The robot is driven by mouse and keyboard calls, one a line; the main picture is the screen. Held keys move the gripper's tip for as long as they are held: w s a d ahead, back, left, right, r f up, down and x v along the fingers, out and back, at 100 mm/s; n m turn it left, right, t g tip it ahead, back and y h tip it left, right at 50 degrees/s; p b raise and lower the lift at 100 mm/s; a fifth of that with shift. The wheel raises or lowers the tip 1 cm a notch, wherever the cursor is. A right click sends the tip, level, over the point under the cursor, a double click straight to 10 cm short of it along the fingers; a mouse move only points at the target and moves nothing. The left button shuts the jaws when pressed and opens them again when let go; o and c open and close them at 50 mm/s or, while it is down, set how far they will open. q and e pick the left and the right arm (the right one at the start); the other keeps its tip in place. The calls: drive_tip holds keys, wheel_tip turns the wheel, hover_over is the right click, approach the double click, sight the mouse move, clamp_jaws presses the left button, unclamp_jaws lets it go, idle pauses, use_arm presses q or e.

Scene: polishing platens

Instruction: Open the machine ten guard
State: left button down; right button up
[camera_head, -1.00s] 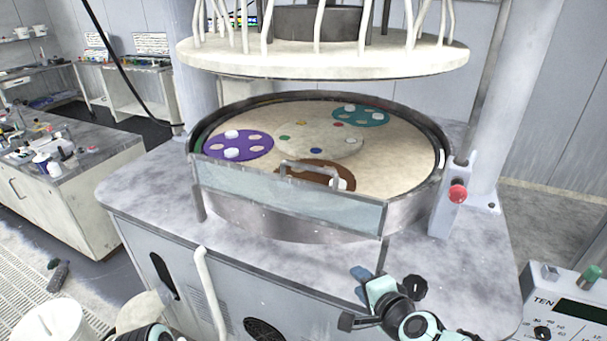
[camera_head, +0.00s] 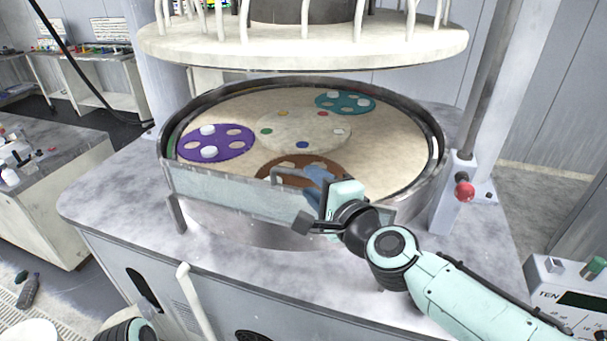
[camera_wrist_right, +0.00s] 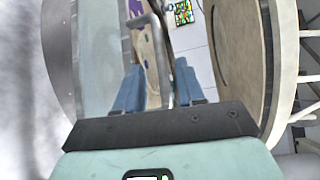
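The machine ten guard (camera_head: 215,190) is a pale see-through panel standing upright along the front of the round platen tub. Its grey bar handle (camera_head: 285,171) rises from the top edge, with its right part hidden by my right gripper. My right gripper (camera_head: 316,178) is at the handle, above the panel's right half. In the right wrist view its two blue fingers (camera_wrist_right: 158,90) are apart, with the handle bar (camera_wrist_right: 158,45) running between them. A gap shows on the left of the bar; contact on the right side is unclear. My left gripper is out of view.
A pale platen (camera_head: 390,135) with purple (camera_head: 232,143), teal (camera_head: 345,103) and brown discs lies behind the guard. A large round plate (camera_head: 300,45) hangs above it. A red knob (camera_head: 464,191) stands right of the tub. A TEN control box (camera_head: 565,295) is at lower right.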

sight(307, 177)
drive_tip(key=x, duration=0.5)
drive_tip(key=shift+d, duration=0.1)
